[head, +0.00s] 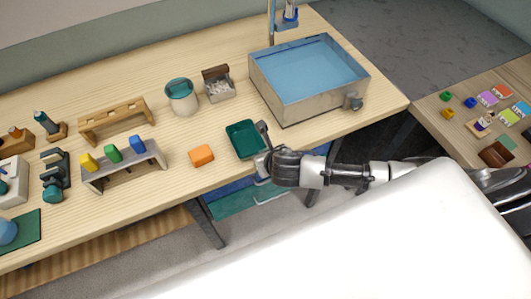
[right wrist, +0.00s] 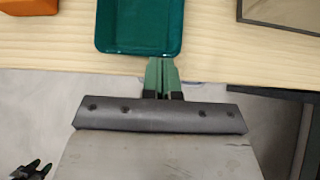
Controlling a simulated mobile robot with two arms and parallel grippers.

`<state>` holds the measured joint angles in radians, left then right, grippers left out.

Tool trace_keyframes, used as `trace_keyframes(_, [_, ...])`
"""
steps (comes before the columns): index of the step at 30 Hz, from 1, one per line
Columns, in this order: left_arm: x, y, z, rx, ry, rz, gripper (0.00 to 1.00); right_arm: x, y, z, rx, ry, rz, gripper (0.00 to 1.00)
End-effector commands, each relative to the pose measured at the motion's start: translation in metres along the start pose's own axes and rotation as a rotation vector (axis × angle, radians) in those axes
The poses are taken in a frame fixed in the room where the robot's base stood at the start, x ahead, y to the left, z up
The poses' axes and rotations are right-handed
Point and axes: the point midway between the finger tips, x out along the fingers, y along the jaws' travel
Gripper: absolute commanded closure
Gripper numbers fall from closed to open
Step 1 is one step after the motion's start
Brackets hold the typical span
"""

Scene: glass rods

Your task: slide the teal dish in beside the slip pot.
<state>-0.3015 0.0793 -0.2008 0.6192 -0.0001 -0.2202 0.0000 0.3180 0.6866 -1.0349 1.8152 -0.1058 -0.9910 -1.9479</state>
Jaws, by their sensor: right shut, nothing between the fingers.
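The teal dish (head: 245,139) is a shallow rectangular tray on the wooden bench near its front edge. It also shows at the top of the right wrist view (right wrist: 140,25). The slip pot (head: 182,97), a pale round pot with teal contents, stands behind and to the left of the dish, with bare bench between. My right gripper (right wrist: 162,64) is shut and empty, its green fingertips at the dish's near edge; I cannot tell whether they touch it. In the head view the right gripper (head: 261,156) is at the dish's right front side. My left gripper is not in view.
An orange block (head: 201,155) lies left of the dish. A box of pale bits (head: 219,88) stands right of the pot. A large blue-filled basin (head: 308,80) stands behind and right of the dish. A rack with coloured blocks (head: 125,165) is at left.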

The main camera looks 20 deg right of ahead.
Motion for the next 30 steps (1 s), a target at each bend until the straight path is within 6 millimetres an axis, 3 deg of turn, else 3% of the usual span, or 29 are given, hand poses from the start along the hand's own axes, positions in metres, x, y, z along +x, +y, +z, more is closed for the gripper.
trace_keyframes(13, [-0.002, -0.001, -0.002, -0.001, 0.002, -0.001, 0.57, 0.007, 0.0, 0.008, 0.0, -0.001, -0.002, 1.0])
trace_keyframes(24, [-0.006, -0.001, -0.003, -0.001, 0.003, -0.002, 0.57, 0.067, 0.0, 0.067, 0.001, -0.002, -0.002, 1.0])
trace_keyframes(30, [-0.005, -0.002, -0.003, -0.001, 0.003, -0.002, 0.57, 0.081, 0.0, 0.08, 0.0, 0.0, -0.001, 1.0])
